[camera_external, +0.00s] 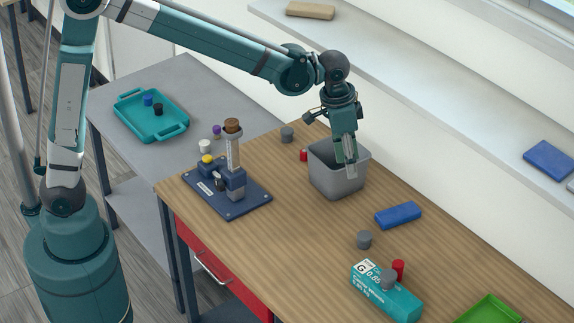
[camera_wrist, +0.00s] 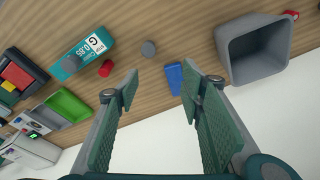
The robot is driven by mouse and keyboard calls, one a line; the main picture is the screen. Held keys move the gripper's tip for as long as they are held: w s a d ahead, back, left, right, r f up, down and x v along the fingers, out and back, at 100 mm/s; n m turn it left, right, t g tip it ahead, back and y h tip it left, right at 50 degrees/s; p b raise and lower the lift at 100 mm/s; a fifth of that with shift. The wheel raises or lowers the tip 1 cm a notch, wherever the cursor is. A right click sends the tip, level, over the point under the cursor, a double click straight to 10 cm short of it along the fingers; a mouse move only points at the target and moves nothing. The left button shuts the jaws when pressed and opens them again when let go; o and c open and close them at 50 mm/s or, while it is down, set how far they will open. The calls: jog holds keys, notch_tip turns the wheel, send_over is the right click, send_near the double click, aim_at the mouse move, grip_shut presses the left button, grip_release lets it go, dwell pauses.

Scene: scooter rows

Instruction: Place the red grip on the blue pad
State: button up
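A small red cylindrical grip (camera_external: 398,267) stands on the wooden table beside the teal box; the wrist view shows it too (camera_wrist: 105,68). A second small red piece (camera_external: 304,155) is at the grey bin's left side, partly hidden; in the wrist view it is near the top right (camera_wrist: 290,15). The blue pad (camera_external: 398,215) lies flat and bare on the table, right of the bin; it also shows in the wrist view (camera_wrist: 173,79), between my fingers in the picture. My gripper (camera_external: 347,168) is open and empty, over the bin in the external view; its fingers stand apart in the wrist view (camera_wrist: 162,88).
The grey bin (camera_external: 336,180) rises above the table. The teal box (camera_external: 376,292) carries a grey knob (camera_external: 388,279); another grey knob (camera_external: 364,239) stands nearby. A green tray (camera_external: 488,311) is at the front. A dark blue fixture (camera_external: 245,205) stands left. Another blue block (camera_external: 549,160) lies on the shelf.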

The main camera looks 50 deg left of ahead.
jog(key=w+d+f+m+g, duration=0.1)
jog(key=w+d+f, duration=0.1)
jog(key=d+f, duration=0.7)
jog(key=m+g+y, duration=0.1)
jog(key=m, duration=0.1)
send_over(399, 263)
notch_tip(399, 263, down, 7)
jog(key=shift+a+f, duration=0.1)
jog(key=shift+f, duration=0.05)
jog(key=shift+f, duration=1.3)
jog(key=shift+f, duration=2.6)
